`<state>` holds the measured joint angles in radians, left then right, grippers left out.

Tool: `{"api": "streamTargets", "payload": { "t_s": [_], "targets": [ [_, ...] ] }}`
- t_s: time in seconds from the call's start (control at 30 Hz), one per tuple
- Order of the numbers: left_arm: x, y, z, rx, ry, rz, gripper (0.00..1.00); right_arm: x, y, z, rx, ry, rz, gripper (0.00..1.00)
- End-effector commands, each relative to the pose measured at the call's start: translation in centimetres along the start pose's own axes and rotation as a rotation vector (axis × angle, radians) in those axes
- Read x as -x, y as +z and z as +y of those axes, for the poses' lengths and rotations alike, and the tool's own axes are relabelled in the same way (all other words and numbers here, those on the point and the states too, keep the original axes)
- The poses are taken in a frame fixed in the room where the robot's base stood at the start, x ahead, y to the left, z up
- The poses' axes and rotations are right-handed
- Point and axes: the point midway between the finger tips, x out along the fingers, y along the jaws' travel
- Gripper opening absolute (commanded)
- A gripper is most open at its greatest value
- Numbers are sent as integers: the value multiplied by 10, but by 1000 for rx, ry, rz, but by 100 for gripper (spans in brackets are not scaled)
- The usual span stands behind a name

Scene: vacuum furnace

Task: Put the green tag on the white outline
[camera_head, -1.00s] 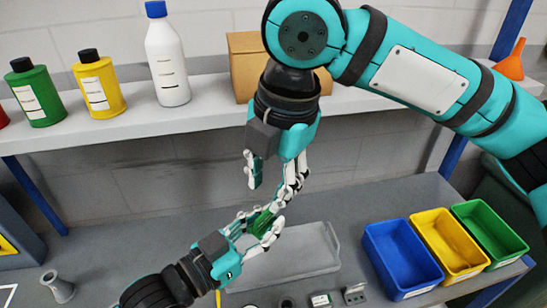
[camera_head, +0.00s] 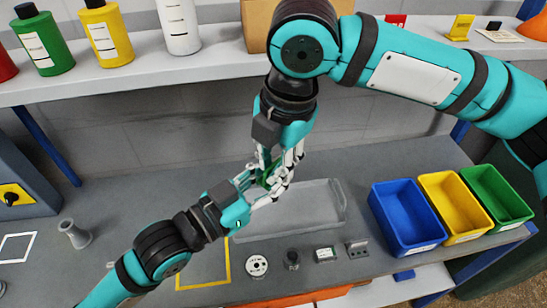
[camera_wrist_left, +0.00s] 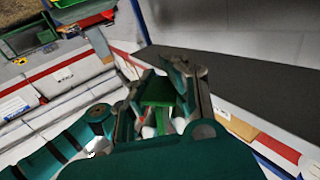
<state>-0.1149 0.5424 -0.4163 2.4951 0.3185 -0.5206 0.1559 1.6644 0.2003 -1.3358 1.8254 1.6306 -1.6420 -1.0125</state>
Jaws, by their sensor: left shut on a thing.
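The green tag (camera_head: 266,181) is held in my left gripper (camera_head: 260,186), above the bench in the middle of the head view. The left wrist view also shows the tag (camera_wrist_left: 160,92) between the left fingers. My right gripper (camera_head: 277,172) points down from above, its fingers around or beside the tag. The fingers of both grippers overlap there and partly hide the tag, so I cannot tell whether the right fingers close on it. The white outline (camera_head: 19,235) is a square on the bench at the far left, well away from both grippers.
A grey tray (camera_head: 325,213) lies behind the hands. Blue (camera_head: 406,219), yellow (camera_head: 452,205) and green (camera_head: 497,194) bins stand at the right. A grey flared part (camera_head: 74,234) stands near the outline. A yellow outline (camera_head: 228,260) and small parts lie in front. Bottles line the shelf above.

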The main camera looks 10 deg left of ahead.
Motion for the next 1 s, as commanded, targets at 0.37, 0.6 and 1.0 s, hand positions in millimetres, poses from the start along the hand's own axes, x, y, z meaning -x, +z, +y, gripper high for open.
{"api": "streamTargets", "payload": {
  "t_s": [0.37, 0.6, 1.0],
  "targets": [
    [0, 0, 1, 1, 2, -1, 24, 1, 0, 1, 0, 3, 0, 0],
    [0, 1, 0, 1, 0, -2, 36, 1, 0, 0, 0, 2, 0, 0],
    [8, 10, -4, 9, -50, -4, 36, 1, 0, 0, 0, 2, -1, 0]
  ]
}}
